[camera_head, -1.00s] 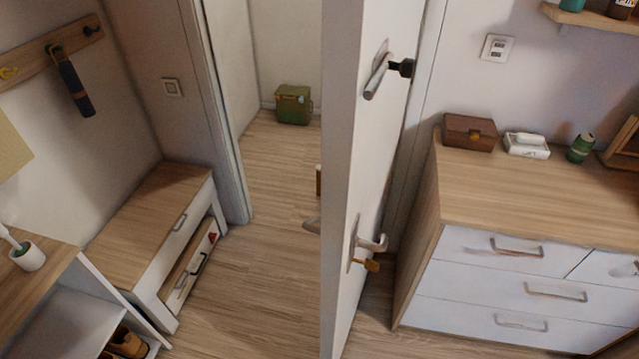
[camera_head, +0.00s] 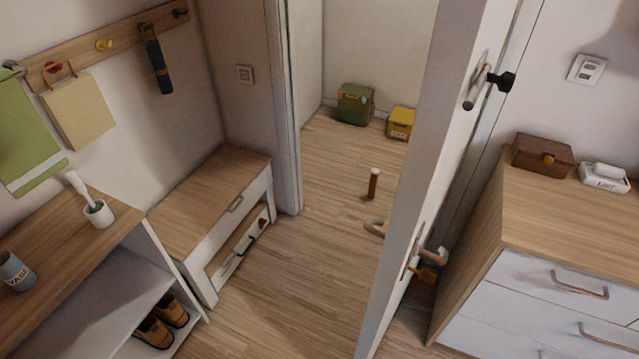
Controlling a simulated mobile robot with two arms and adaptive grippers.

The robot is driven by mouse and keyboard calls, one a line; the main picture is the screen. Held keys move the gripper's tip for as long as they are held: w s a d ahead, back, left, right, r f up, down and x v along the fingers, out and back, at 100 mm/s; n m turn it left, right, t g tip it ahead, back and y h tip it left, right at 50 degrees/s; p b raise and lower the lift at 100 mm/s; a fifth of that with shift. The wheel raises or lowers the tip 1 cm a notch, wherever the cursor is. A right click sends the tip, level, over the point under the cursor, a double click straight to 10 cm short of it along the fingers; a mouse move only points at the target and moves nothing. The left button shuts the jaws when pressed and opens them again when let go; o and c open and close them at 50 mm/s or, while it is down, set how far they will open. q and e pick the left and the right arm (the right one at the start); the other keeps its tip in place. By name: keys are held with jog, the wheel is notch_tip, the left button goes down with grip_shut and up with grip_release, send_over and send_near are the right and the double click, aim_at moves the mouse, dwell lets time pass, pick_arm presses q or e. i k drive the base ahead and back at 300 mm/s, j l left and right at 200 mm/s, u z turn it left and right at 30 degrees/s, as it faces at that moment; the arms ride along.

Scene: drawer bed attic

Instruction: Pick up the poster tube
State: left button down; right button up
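A slim brown tube with a white top (camera_head: 373,185) stands upright on the wooden floor beyond the doorway. It looks like the poster tube. It is just left of the open white door (camera_head: 432,150), and nothing covers it. Neither of my grippers shows in the head view.
A green box (camera_head: 356,104) and a yellow box (camera_head: 402,122) sit by the far wall. A low bench with a drawer (camera_head: 215,190) stands left of the doorway, behind a shoe shelf (camera_head: 100,290). A dresser (camera_head: 560,220) stands right. The floor (camera_head: 290,270) between is clear.

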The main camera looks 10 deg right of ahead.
aim_at(375, 170)
jog(key=u, duration=0.55)
jog(key=j+u, duration=0.1)
jog(key=u, duration=0.95)
jog(key=i+u, duration=0.1)
jog(key=u, duration=0.95)
jog(key=i+u, duration=0.1)
jog(key=u, duration=1.55)
jog(key=i+l+u, duration=0.1)
jog(key=l, duration=0.3)
jog(key=k+l+z, duration=0.1)
jog(key=l+z, duration=0.35)
jog(key=k+l+z, duration=0.1)
jog(key=l+z, duration=0.6)
jog(key=z, duration=0.15)
jog(key=k+l+z, duration=0.1)
jog(key=l+z, duration=0.4)
jog(key=l, duration=0.15)
jog(key=l+z, duration=0.45)
jog(key=l, duration=0.2)
jog(key=i+l+z, duration=0.15)
jog(key=l+z, duration=0.35)
jog(key=l, duration=0.15)
